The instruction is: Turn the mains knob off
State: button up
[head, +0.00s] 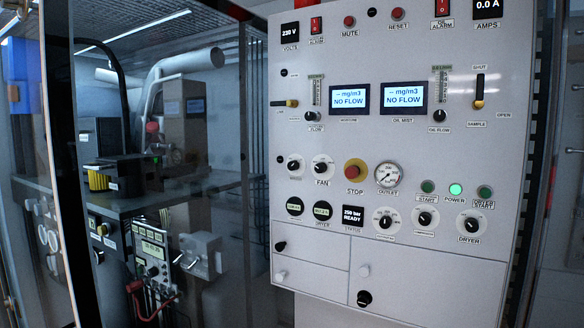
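A white control panel (330,140) fills the right half of the head view. No label that I can read says mains, so I cannot tell which knob is the mains knob. Black rotary knobs on white dials include one labelled FAN (322,168), one labelled DRYER (469,225), a knob left of FAN (294,165), and two in the lower row, a left one (386,222) and a middle one (425,219). The POWER lamp (456,190) glows bright green. The volts display (290,35) reads 230 V. My gripper is not in view.
A red STOP button (355,172) on yellow and a pressure gauge (388,174) sit mid-panel. Black latches, one left (281,246) and one right (364,298), stick out from the lower doors. At left, a dark post (85,290) stands before a bench with equipment.

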aim_at(293, 165)
jog(key=u, duration=0.5)
jog(key=i, duration=2)
jog(key=z, duration=0.35)
